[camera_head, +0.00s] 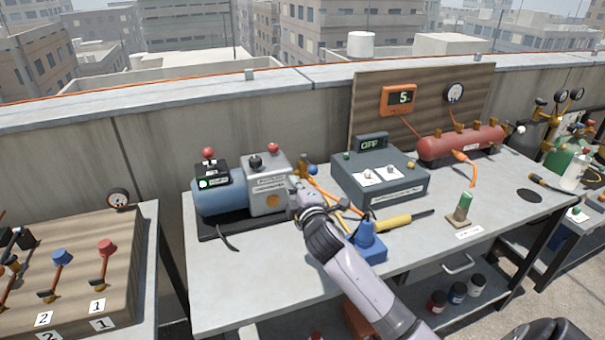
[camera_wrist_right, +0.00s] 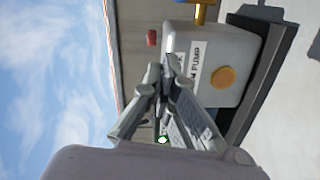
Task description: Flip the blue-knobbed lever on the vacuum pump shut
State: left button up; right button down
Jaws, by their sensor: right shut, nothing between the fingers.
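The vacuum pump (camera_head: 266,199) stands on the grey bench, with a blue motor cylinder (camera_head: 219,199) on its left. Its grey body (camera_wrist_right: 234,48), with a label and an orange disc, fills the upper right of the right wrist view. A small blue knob (camera_head: 312,170) shows just right of the pump, above brass and orange fittings; its lever is mostly hidden. My right gripper (camera_head: 297,188) is shut and empty at the pump's right front, just below the blue knob. Its closed fingers (camera_wrist_right: 162,78) show in the wrist view, where the blue knob is not seen. My left gripper is out of view.
A grey box reading OFF (camera_head: 380,178) stands right of the pump. A red tank (camera_head: 460,144) is farther back. The front left of the bench is clear.

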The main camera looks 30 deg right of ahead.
aim_at(309, 166)
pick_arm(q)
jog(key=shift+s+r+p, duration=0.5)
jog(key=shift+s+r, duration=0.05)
pick_arm(e)
jog(key=w+d+f, duration=0.1)
jog(key=w+d, duration=0.2)
jog(key=d, duration=0.2)
jog(key=shift+w, duration=0.4)
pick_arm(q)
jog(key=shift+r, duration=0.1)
pick_arm(e)
jog(key=shift+s+d, duration=0.1)
pick_arm(q)
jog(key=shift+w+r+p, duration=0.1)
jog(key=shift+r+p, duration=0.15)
jog(key=shift+p, duration=0.1)
pick_arm(e)
jog(key=shift+s+d+n+y, duration=0.15)
jog(key=shift+d+n+y, duration=0.05)
jog(key=shift+n+y, duration=0.2)
